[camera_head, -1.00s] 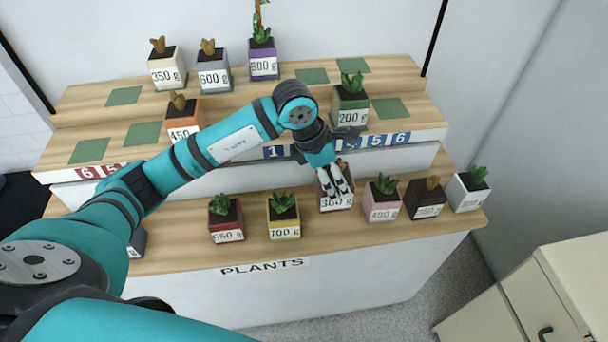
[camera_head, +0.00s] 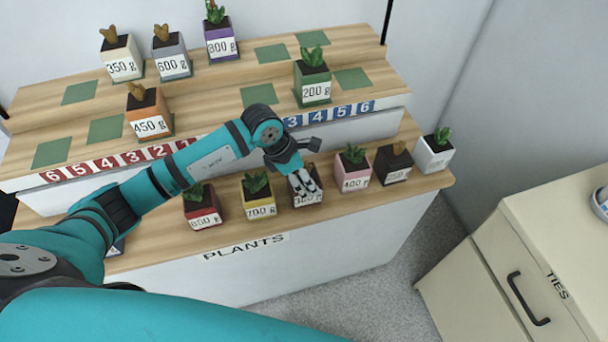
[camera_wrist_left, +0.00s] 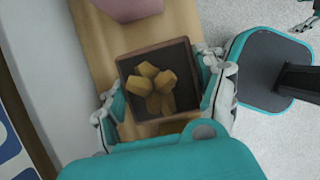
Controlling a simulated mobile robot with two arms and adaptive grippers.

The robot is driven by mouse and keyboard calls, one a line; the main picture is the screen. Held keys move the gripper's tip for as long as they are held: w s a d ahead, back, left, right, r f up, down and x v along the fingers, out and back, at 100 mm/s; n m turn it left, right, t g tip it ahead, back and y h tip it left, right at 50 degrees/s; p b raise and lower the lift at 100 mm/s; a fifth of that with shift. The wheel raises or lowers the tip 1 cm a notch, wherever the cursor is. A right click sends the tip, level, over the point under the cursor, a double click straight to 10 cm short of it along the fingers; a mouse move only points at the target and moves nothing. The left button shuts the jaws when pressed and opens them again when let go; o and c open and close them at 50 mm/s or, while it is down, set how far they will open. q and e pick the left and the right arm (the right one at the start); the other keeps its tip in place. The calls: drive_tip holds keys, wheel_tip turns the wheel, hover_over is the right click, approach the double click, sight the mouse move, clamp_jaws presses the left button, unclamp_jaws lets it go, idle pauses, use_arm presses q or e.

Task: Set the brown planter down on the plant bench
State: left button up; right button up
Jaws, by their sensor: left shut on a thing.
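The brown planter (camera_head: 316,186), with a white weight label and a tan plant, is between the fingers of my left gripper (camera_head: 303,183). In the left wrist view the brown planter (camera_wrist_left: 157,80) shows from above, with a finger on each side. My left gripper (camera_wrist_left: 160,100) is shut on it. The planter is at the lower step of the plant bench (camera_head: 160,246), in line with the other pots and looking upright. Its underside is hidden, so contact with the wood cannot be told. What looks like part of my right gripper (camera_wrist_left: 305,22) shows at the picture's edge.
The yellow planter (camera_head: 257,202) stands close on the left and the pink planter (camera_head: 353,170) on the right. A dark planter (camera_head: 393,165) and a white planter (camera_head: 434,152) follow. The green planter (camera_head: 313,80) stands on the step above. A cream cabinet (camera_head: 540,230) is at right.

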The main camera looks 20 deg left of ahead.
use_arm(q)
drive_tip(key=o, duration=1.5)
drive_tip(key=shift+f, duration=0.1)
use_arm(e)
drive_tip(key=shift+a+f, duration=0.1)
drive_tip(key=shift+a, duration=0.25)
drive_tip(key=shift+d, duration=0.15)
use_arm(q)
drive_tip(key=shift+r, duration=0.2)
drive_tip(key=shift+a+r, duration=0.15)
drive_tip(key=shift+r, duration=0.05)
drive_tip(key=b+v, duration=0.1)
drive_tip(key=v, duration=1)
drive_tip(key=shift+s+r+b, duration=0.1)
drive_tip(key=shift+r+b, duration=0.2)
drive_tip(key=shift+b, duration=0.1)
use_arm(e)
drive_tip(key=shift+d+f, duration=0.2)
drive_tip(key=shift+f, duration=0.7)
